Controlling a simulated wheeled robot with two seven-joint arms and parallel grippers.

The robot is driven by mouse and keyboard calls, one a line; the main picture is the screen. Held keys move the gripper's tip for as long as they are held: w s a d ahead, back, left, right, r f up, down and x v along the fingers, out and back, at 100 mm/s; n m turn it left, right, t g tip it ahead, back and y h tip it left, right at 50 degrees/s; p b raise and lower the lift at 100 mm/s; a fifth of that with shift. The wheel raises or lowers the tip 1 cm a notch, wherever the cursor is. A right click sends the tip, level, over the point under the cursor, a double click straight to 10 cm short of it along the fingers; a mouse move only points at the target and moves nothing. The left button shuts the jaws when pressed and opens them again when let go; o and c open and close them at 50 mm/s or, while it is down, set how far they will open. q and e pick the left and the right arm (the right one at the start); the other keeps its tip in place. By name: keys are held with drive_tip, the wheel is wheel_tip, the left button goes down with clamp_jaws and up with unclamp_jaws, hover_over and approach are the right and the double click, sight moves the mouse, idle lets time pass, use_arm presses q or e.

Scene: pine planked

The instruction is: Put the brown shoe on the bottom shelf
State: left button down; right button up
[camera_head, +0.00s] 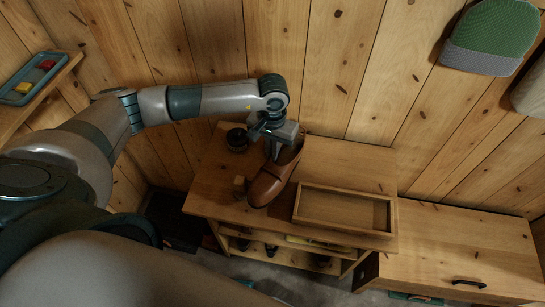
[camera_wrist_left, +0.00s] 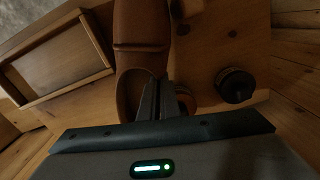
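The brown shoe (camera_head: 268,182) is on the top of the wooden shoe rack (camera_head: 350,165), toe toward me. It also shows in the left wrist view (camera_wrist_left: 141,25), with its opening near the fingers. My left gripper (camera_head: 275,150) reaches down onto the shoe's opening. In the left wrist view its fingers (camera_wrist_left: 160,100) are close together at the side wall and look shut on it. Whether the sole touches the top is unclear. The rack's lower shelves (camera_head: 275,252) are seen steeply from above and hold dark items; the bottom shelf is mostly hidden. My right gripper is not in view.
A shallow wooden tray (camera_head: 343,208) lies right of the shoe. A wooden cabinet (camera_head: 450,250) stands at right. The plank wall is close behind.

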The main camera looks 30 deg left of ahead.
sight(272, 161)
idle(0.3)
use_arm(q)
wheel_tip(272, 161, down, 3)
drive_tip(key=shift+f+p, duration=0.1)
drive_tip(key=shift+p, duration=1.1)
drive_tip(key=shift+f, duration=0.45)
drive_tip(key=shift+f, duration=0.15)
drive_tip(key=c, duration=2)
unclamp_jaws()
